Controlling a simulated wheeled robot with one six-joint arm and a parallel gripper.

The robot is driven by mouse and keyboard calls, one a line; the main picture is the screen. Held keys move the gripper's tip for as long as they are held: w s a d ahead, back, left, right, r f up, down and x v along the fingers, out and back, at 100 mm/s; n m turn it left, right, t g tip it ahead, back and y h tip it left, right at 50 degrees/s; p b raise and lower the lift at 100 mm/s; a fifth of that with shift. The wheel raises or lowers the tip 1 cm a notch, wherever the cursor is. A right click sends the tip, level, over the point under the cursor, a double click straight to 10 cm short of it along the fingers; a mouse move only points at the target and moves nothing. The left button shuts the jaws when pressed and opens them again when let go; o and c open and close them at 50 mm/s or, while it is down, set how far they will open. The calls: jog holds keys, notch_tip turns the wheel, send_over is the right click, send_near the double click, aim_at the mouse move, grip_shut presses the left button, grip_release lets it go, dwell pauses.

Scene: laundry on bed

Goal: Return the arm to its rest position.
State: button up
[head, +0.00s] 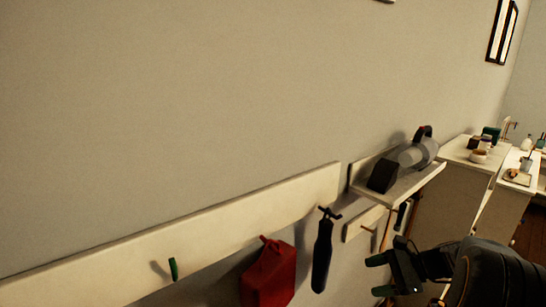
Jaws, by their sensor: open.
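My gripper (378,276) shows at the lower right in the head view, at the end of my dark arm. Its two dark green-tipped fingers point left and stand apart, with nothing seen between them. It is below the small wall shelf and to the right of the hanging dark umbrella-like item. Part of the arm is cut off by the picture's right and bottom edges.
A white rail (220,228) on the wall carries a green hook (173,269), a red bag (269,273) and a dark hanging item (322,252). A shelf (412,186) holds a grey handheld device (416,153). Cabinets (468,153) with small items stand at right.

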jog(key=s+a+f+n+g+h, duration=0.2)
jog(key=s+a+n+h, duration=0.3)
jog(key=s+n+h, duration=0.6)
jog(key=s+a+r+n+t, duration=0.1)
jog(key=a+r+n+t, duration=0.1)
jog(key=a+r+n, duration=0.2)
jog(key=a+n, duration=0.2)
jog(key=shift+s+a+r+n+t+h, duration=0.15)
jog(key=shift+s+n+t+h, duration=0.1)
jog(key=shift+n+t+h, duration=0.15)
jog(key=shift+c, duration=0.5)
